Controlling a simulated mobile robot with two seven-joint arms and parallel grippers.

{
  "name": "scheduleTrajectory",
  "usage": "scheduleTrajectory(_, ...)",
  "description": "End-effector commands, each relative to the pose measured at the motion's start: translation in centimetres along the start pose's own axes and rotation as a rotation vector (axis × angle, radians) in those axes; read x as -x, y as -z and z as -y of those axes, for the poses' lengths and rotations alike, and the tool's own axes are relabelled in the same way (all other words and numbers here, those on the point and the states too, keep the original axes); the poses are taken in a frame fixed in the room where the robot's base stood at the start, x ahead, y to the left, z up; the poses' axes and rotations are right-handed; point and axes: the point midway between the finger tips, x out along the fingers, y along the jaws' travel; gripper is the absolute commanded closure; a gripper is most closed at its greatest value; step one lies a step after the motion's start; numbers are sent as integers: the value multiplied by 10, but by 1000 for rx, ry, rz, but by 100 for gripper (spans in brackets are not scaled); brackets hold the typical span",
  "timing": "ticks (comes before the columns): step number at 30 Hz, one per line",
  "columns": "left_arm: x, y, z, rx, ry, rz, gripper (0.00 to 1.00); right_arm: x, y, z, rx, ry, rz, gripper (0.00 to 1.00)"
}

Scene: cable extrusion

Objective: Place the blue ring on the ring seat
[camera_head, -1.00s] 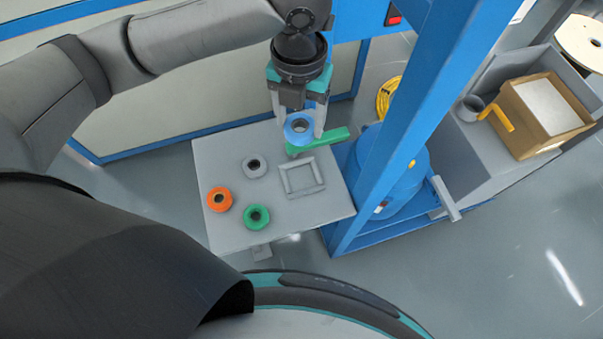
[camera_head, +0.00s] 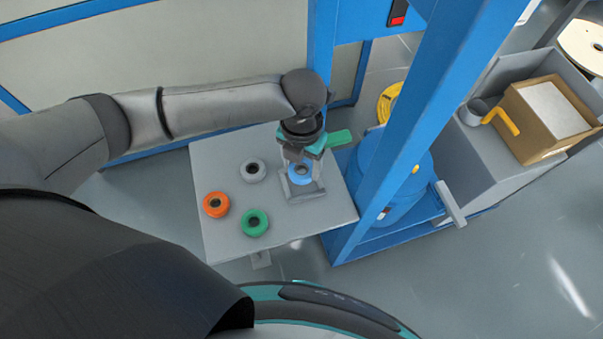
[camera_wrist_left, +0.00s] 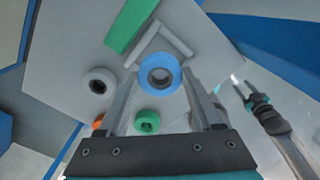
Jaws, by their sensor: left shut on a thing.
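The blue ring (camera_head: 300,174) is between the fingers of my left gripper (camera_head: 301,172), which is shut on it. In the head view it is over the ring seat (camera_head: 305,194), a grey square frame on the small table. In the left wrist view the blue ring (camera_wrist_left: 160,74) covers part of the seat (camera_wrist_left: 172,40), whose far corner shows beyond it. I cannot tell whether the ring touches the seat. My right gripper is not clearly in the head view; an arm with a gripper (camera_wrist_left: 262,104) shows at the right of the left wrist view.
On the grey table (camera_head: 285,230) are a grey ring (camera_head: 253,170), an orange ring (camera_head: 216,204) and a green ring (camera_head: 255,222). A green bar (camera_head: 340,138) lies at the back edge. A blue post (camera_head: 400,130) stands close on the right.

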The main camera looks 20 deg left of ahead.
Motion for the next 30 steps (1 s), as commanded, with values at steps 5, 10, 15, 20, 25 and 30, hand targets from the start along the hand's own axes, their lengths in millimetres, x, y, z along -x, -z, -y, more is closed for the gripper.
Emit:
scheduleTrajectory(5,-19,1,0,-1,0,-4,88,-5,-1,0,0,0,1,50)
scheduleTrajectory(10,-43,1,1,0,1,-3,88,-11,-2,0,0,0,1,50)
scheduleTrajectory(15,-43,0,0,-1,1,0,88,-10,-2,0,0,0,1,50)
scheduleTrajectory(20,-45,0,0,0,0,0,88,-10,-2,0,0,0,1,50)
scheduleTrajectory(25,-46,0,0,0,0,0,21,-11,-2,0,0,0,1,50)
scheduleTrajectory(30,-46,0,0,0,0,-1,21,-11,-2,1,0,1,1,50)
